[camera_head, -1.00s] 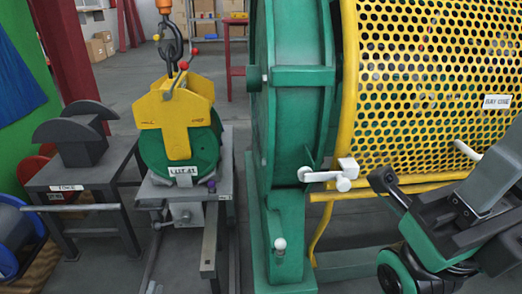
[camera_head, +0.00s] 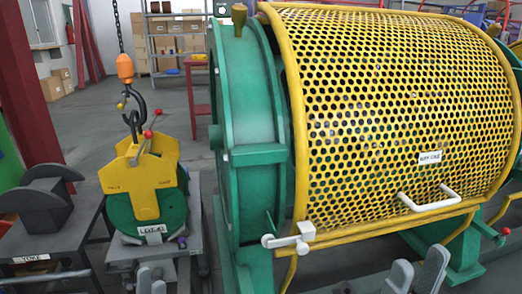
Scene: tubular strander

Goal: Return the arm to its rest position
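My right gripper (camera_head: 416,272) shows only as two light grey fingers at the bottom edge, right of centre. They stand apart with nothing between them, below the yellow guard and clear of it. My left gripper (camera_head: 152,282) shows as two grey fingertips at the bottom edge, in front of the stand with the green reel. Its fingertips are close together, and I cannot tell whether they touch. The rest of both arms is out of view.
The yellow perforated guard (camera_head: 375,110) covers the machine, with a white handle (camera_head: 428,199) and white latch (camera_head: 290,240). The green housing (camera_head: 249,120) stands left of it.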

